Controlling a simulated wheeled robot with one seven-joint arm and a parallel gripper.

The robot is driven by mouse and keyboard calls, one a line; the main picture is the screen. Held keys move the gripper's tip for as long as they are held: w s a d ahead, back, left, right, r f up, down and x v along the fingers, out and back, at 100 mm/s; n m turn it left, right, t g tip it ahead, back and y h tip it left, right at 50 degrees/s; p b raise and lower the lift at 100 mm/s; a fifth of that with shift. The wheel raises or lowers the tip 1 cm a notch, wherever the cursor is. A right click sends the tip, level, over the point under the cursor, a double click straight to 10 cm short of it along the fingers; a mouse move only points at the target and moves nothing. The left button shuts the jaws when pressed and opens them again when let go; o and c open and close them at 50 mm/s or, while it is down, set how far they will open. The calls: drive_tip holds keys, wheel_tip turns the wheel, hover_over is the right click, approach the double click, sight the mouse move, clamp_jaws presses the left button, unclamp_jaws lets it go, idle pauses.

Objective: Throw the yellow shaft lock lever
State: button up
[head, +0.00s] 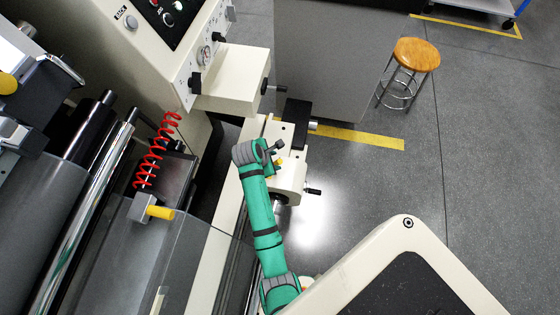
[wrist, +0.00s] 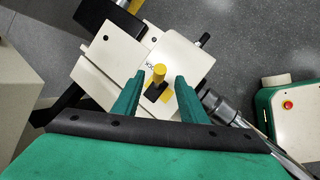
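The yellow shaft lock lever (wrist: 158,73) stands up from a black slot with a yellow mark on a cream block (wrist: 105,55). Dark lettering is printed beside it. My gripper (wrist: 159,77) is open, with one green finger on each side of the lever. Gaps show between the fingers and the lever; I see no contact. In the head view, my gripper (head: 277,151) is over the cream block, and only a small yellow part of the lever (head: 280,161) shows past it.
A cream box (head: 232,75) and control panel stand behind the block. A black-handled crank (head: 312,191) sticks out to its right. At left are rollers, a red coiled hose (head: 155,155) and another yellow handle (head: 160,212). A stool (head: 415,54) stands on open floor.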

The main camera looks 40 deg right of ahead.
sight(279, 161)
drive_tip(key=x, duration=0.7)
drive_tip(key=shift+f, duration=0.2)
drive_tip(key=shift+w, duration=0.1)
clamp_jaws()
